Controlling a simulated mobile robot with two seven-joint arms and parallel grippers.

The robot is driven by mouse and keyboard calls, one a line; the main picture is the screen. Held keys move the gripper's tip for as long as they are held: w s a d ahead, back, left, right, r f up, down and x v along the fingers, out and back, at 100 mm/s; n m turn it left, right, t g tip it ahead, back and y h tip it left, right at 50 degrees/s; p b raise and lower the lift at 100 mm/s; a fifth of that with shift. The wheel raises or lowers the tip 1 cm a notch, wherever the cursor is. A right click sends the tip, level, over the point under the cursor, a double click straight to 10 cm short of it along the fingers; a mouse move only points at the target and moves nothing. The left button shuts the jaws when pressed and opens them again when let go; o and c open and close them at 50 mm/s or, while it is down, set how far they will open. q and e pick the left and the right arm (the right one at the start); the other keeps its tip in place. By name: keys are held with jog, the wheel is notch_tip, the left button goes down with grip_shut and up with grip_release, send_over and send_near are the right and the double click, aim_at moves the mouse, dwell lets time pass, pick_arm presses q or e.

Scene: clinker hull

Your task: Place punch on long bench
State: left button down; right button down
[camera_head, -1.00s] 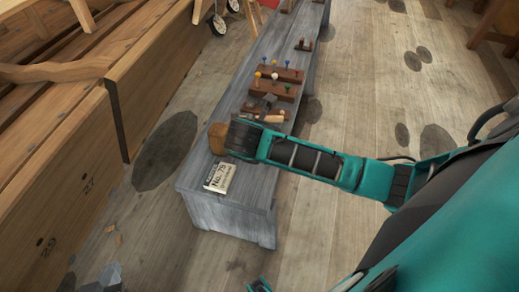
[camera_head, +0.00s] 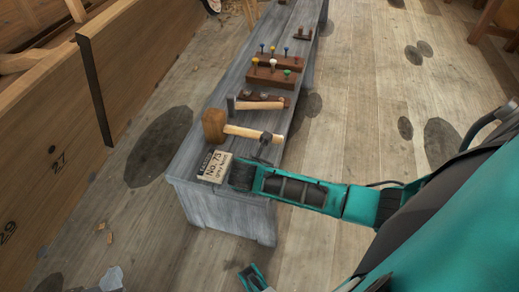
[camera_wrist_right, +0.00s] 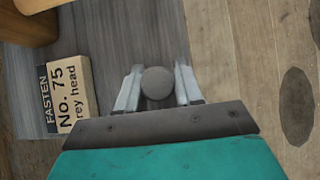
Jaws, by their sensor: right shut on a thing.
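The long bench (camera_head: 196,206) is a narrow grey wooden bench running away from me; it also shows in the wrist view (camera_wrist_right: 110,45). My right gripper (camera_wrist_right: 157,88) is over its near end. In the wrist view its fingers are shut on a grey, round-ended thing, which I take as the punch (camera_wrist_right: 157,82). I see it end-on, so its length is hidden, and I cannot tell whether it touches the bench.
A card box marked No. 75 (camera_head: 215,168) lies beside my right gripper. A wooden mallet (camera_head: 214,128), a hammer (camera_head: 262,104) and racks with coloured-topped tools (camera_head: 275,74) lie farther along the bench. A timber hull (camera_head: 50,150) stands at left.

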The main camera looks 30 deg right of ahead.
jog(key=shift+f, duration=0.2)
jog(key=c, duration=0.7)
grip_release()
jog(key=shift+c, duration=0.2)
jog(key=p+v, duration=0.6)
jog(key=v, duration=0.6)
jog(key=s+a+f+m+t+y, duration=0.1)
jog(key=s+a+f+m+y, duration=0.15)
jog(key=a+m+y, duration=0.55)
notch_tip(320, 180, up, 6)
jog(key=s+d+m+t, duration=0.2)
jog(key=m+t, duration=0.3)
jog(key=m, duration=1)
jog(key=shift+s+f+m+y, duration=0.25)
jog(key=shift+m+y, duration=0.05)
